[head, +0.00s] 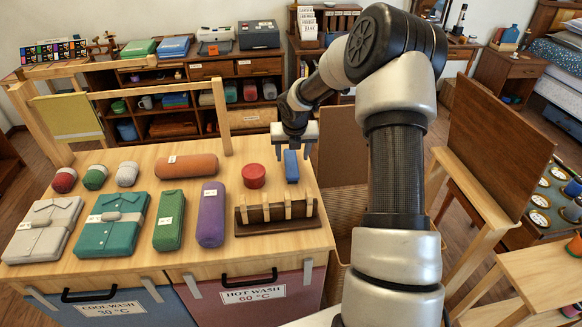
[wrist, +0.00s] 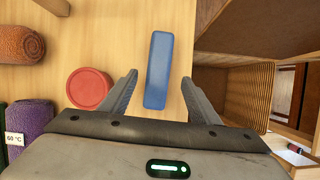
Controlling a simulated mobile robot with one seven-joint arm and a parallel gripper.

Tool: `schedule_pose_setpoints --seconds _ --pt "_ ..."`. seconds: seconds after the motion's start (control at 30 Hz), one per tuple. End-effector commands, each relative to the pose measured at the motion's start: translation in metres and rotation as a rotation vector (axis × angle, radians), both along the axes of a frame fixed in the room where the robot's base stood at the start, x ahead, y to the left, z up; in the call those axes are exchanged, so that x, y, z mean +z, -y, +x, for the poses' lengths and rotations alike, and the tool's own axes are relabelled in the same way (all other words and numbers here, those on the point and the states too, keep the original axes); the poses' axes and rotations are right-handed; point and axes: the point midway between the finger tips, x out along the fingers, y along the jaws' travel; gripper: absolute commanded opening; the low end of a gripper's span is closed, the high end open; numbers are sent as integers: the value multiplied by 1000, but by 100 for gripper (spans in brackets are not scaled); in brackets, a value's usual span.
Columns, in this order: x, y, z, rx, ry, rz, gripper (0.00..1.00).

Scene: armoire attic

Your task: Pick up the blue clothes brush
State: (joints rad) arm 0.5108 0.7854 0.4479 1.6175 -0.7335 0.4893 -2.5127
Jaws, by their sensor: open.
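The blue clothes brush (head: 291,166) is a small blue block on the wooden table, near its right edge. In the wrist view the brush (wrist: 158,70) lies lengthwise, slightly tilted, with its near end between my two fingers. My gripper (head: 297,136) is open and empty above the brush in the head view. In the wrist view my gripper (wrist: 158,95) has one finger on each side of the brush, with a gap on both sides. I cannot tell the exact height between fingertips and brush.
A round red tin (head: 253,176) stands close left of the brush. A dark wooden rack with pegs (head: 277,223) stands in front. A purple roll (head: 211,214) and an orange roll (head: 187,166) lie to the left. A wicker basket (wrist: 250,92) is beyond the table's right edge.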

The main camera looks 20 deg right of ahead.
Motion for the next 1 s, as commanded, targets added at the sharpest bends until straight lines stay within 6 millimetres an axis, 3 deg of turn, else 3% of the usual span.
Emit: schedule_pose_setpoints --seconds 0.2,0.53,0.57,0.83,1.0 --pt "-33 1 14 0 -3 1 56" --pt "-39 2 18 1 0 1 56" --pt "-39 2 18 1 0 1 55" --pt "-39 2 18 0 0 1 10" --pt "-38 2 18 0 0 1 10"
